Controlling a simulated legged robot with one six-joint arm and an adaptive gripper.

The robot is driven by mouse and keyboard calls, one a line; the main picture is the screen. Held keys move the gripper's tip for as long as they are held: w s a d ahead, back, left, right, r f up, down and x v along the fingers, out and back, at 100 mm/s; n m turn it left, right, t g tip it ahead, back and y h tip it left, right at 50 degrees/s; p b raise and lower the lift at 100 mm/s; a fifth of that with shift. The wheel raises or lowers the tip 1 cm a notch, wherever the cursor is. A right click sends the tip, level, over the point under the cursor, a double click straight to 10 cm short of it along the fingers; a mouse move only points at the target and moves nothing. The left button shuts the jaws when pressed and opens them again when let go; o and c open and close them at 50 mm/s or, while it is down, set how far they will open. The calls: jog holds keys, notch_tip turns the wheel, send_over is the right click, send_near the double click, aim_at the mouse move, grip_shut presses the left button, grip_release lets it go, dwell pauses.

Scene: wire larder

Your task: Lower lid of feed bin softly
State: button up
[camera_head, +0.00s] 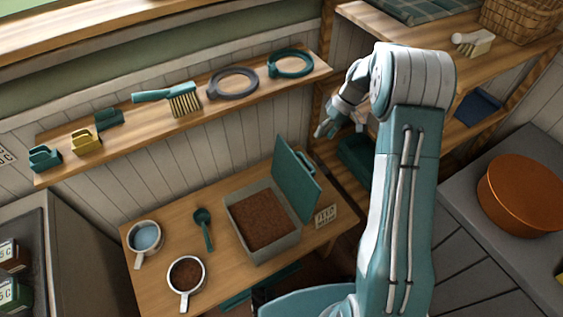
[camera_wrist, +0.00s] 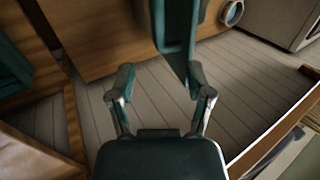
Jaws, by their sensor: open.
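The feed bin (camera_head: 291,243) is a grey open box of brown feed on the wooden table. Its teal lid (camera_head: 296,180) stands raised, nearly upright, along the bin's right side. My gripper (camera_head: 340,128) is up and to the right of the lid in the head view, partly hidden by my arm. In the wrist view my gripper (camera_wrist: 161,82) has its fingers spread, with nothing held. A teal panel, seemingly the lid (camera_wrist: 174,35), reaches down near the right fingertip there. I cannot tell whether they touch.
On the table (camera_head: 218,262) are a blue-filled mug (camera_head: 145,238), a brown-filled mug (camera_head: 186,276), a teal scoop (camera_head: 204,228) and a small sign (camera_head: 326,215). A copper pot (camera_head: 522,195) sits at right.

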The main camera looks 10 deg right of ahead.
aim_at(308, 161)
jog(key=x, duration=0.9)
jog(key=shift+f, duration=0.3)
jog(key=shift+s, duration=0.1)
jog(key=shift+c, duration=0.3)
grip_shut()
